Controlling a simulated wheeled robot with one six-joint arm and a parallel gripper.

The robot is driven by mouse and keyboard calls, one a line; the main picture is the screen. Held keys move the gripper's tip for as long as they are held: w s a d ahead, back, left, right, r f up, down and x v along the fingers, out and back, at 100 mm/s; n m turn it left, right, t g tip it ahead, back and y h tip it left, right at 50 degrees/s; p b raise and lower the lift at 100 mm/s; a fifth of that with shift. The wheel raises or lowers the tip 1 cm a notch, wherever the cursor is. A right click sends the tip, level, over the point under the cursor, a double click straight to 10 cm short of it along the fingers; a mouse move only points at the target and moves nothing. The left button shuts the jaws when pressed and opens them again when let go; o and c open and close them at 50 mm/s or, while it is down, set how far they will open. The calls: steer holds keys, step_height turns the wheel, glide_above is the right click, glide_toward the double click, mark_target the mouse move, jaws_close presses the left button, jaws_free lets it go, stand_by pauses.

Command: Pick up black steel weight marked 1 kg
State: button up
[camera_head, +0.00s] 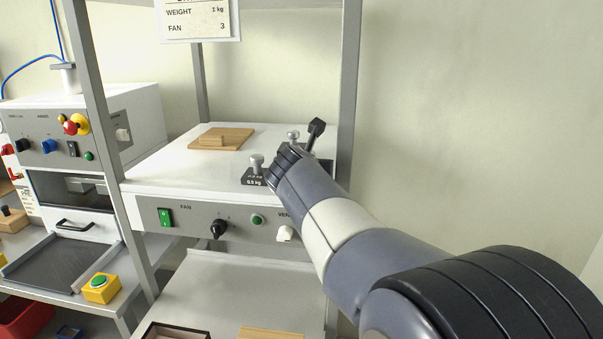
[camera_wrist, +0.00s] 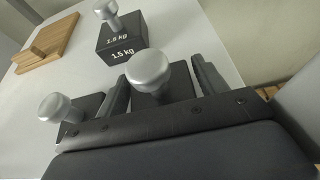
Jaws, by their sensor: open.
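In the wrist view a black weight with a round silver knob (camera_wrist: 148,72) stands between the two fingers of my gripper (camera_wrist: 161,72). Its label is hidden, so its marking cannot be read. My gripper is open, one finger on each side of this weight; whether they touch it I cannot tell. A black weight marked 1.5 kg (camera_wrist: 122,47) stands just beyond. Another silver-knobbed weight (camera_wrist: 62,108) is at the left, partly hidden by my gripper. In the head view a weight marked 0.5 kg (camera_head: 254,178) stands at the shelf's front, left of my gripper.
The weights stand on a white-topped unit (camera_head: 165,168) with a control panel (camera_head: 190,216) in front. A wooden board (camera_head: 232,133) lies at the back left. A grey post (camera_head: 348,90) rises close on the right. A hanging sign (camera_head: 200,20) reads weight 1 kg, fan 3.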

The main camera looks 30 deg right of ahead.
steer(key=shift+w+d+f, duration=0.1)
steer(key=shift+w+d, duration=0.1)
steer(key=shift+w, duration=0.1)
jaws_close()
stand_by(0.7)
